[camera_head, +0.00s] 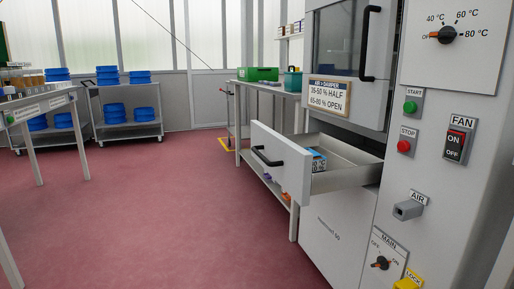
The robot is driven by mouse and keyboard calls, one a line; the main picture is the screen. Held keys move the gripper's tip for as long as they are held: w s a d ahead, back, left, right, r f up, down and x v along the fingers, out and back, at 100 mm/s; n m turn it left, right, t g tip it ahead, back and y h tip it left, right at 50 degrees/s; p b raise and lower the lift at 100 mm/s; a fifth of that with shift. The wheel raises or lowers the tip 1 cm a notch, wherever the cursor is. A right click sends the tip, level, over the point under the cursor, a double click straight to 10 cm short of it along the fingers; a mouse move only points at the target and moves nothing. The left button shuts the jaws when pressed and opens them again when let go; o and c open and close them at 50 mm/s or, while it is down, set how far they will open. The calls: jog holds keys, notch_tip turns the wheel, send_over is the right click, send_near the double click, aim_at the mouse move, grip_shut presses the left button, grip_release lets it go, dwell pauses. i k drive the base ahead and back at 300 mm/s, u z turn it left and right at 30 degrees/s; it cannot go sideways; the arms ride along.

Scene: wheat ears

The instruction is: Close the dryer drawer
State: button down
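The dryer (340,237) is a grey cabinet on the right side of the head view. Its drawer (290,165) is pulled out to the left, with a white front panel and a black bar handle (266,157). Inside the drawer lies a small box or pack with blue and dark markings (318,160); the panel hides part of the inside. My gripper does not show in the head view.
The dryer's panel carries a temperature knob (447,35), start button (410,107), stop button (404,146), fan switch (455,145) and main switch (381,262). A workbench (262,87) stands behind the drawer. A trolley with blue tubs (113,112) stands far left. The red floor (140,215) is clear.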

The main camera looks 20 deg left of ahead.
aim_at(284, 156)
jog(key=z, duration=0.25)
jog(key=k, duration=0.3)
jog(key=u, duration=1.2)
jog(key=i, duration=1.2)
jog(key=z, duration=0.6)
